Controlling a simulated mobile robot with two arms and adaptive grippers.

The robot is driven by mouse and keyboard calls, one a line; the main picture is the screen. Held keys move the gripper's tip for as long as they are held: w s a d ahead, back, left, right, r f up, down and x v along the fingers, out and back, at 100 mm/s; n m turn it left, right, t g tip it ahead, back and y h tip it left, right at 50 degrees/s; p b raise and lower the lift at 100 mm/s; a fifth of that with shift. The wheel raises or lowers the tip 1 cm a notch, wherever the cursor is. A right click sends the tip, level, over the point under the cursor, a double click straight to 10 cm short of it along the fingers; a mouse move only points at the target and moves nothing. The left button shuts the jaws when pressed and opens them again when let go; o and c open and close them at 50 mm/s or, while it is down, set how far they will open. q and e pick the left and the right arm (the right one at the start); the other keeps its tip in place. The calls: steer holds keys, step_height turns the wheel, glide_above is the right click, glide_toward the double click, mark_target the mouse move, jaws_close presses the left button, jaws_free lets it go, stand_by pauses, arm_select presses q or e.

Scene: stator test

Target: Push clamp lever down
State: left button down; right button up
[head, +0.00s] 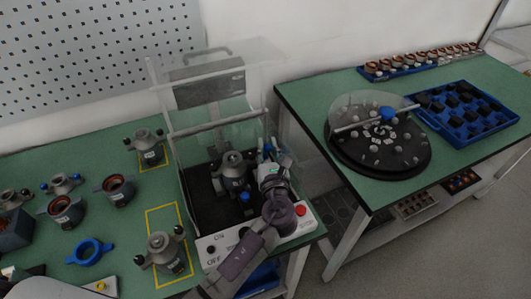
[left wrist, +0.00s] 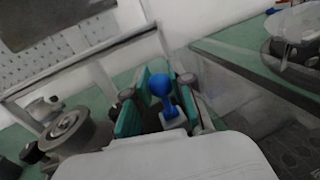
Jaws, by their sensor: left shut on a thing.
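The clamp lever has a blue ball knob (head: 267,148) and stands at the right side of the test station. In the left wrist view the blue knob (left wrist: 161,86) sits on a blue stem between the two teal-padded fingers. My left gripper (head: 270,167) is shut on the lever, reaching in over the front of the station. A grey stator housing (head: 234,163) is seated in the station just left of the gripper; it also shows in the left wrist view (left wrist: 70,132). My right gripper is out of view.
A clear raised cover (head: 215,62) stands over the station. A control box (head: 213,247) with a red button (head: 300,210) is at its front. Several housings and a blue ring (head: 90,251) lie on the left table. A gap separates the right table with its black turntable (head: 345,160).

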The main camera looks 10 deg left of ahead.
arm_select(q)
steer(key=b, duration=0.1)
steer(key=f+t+b, duration=0.1)
steer(key=b, duration=0.1)
steer(key=shift+s+d+t, duration=0.25)
steer(key=shift+s+t, duration=0.05)
steer(key=shift+s, duration=0.1)
steer(key=shift+s+d+r+m+t+y+b, duration=0.15)
steer(key=shift+m+t+y+b, duration=0.2)
steer(key=shift+b, duration=0.35)
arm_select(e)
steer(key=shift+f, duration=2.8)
arm_select(q)
steer(key=c, duration=1.3)
jaws_free()
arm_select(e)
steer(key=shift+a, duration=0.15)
arm_select(q)
steer(key=shift+o, duration=0.2)
steer(key=shift+s, duration=0.1)
steer(key=shift+s+d, duration=0.1)
steer(key=shift+s, duration=0.15)
steer(key=v, duration=0.4)
steer(key=r+v, duration=0.1)
steer(key=v, duration=0.3)
steer(key=r+v, duration=0.1)
steer(key=v, duration=0.3)
steer(key=shift+s+d, duration=0.15)
steer(key=shift+s, duration=0.2)
